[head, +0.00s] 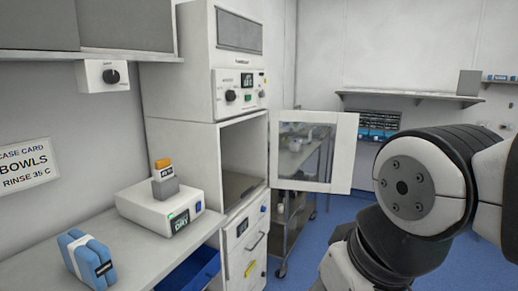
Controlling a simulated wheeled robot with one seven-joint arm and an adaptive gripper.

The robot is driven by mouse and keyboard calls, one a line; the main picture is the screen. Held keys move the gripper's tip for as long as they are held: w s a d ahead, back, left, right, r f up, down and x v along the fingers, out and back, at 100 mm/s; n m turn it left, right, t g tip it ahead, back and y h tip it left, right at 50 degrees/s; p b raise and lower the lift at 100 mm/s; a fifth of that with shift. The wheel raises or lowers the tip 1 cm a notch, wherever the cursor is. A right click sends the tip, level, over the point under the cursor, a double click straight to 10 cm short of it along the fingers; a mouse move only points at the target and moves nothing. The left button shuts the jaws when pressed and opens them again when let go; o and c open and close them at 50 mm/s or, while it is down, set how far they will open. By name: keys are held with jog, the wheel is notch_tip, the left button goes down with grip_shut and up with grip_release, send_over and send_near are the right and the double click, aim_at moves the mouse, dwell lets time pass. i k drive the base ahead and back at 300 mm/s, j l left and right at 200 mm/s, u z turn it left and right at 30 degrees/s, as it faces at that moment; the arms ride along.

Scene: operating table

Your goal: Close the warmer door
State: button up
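The warmer (192,92) is a tall white cabinet left of centre, with a control panel of knobs and a small display on its upper part. Its middle compartment (243,160) is open and looks empty from here. The warmer door (341,152) has a white frame and a glass pane, and it stands swung wide open to the right of the compartment. Through the pane a cart and some items show. My arm's links fill the right side of the view, apart from the door in the picture. My gripper is out of view.
A white counter (120,245) at left holds a white device (160,207) with a grey and orange block on top, and a blue-white pack (86,260). A blue tray (190,272) is below. A metal cart (285,235) stands behind the door. Blue floor (338,212) shows beyond.

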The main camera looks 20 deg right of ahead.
aim_at(347, 124)
jog(key=i+l+z, duration=0.25)
jog(key=z, duration=0.15)
jog(key=i+l+z, duration=0.1)
jog(key=i+z, duration=1.1)
jog(key=i, duration=0.6)
jog(key=i+j+z, duration=0.15)
jog(key=i+z, duration=0.15)
jog(key=i, duration=0.65)
jog(key=i+u, duration=0.15)
jog(key=i, duration=0.35)
jog(key=i+u, duration=0.15)
jog(key=i, duration=0.3)
jog(key=i+l+u, duration=0.1)
jog(key=i, duration=0.4)
jog(key=i+l+u, duration=0.15)
jog(key=i, duration=0.3)
jog(key=i+u, duration=0.25)
jog(key=i, duration=0.2)
jog(key=i+l+u, duration=0.15)
jog(key=i+u, duration=0.15)
jog(key=i, duration=0.15)
jog(key=i+l+u, duration=0.25)
jog(key=i, duration=0.2)
jog(key=u, duration=3.5)
jog(key=k+j+z, duration=0.1)
jog(key=j, duration=0.2)
jog(key=k+j+z, duration=0.1)
jog(key=j, duration=0.25)
jog(key=k+j+z, duration=0.1)
jog(key=j, duration=0.2)
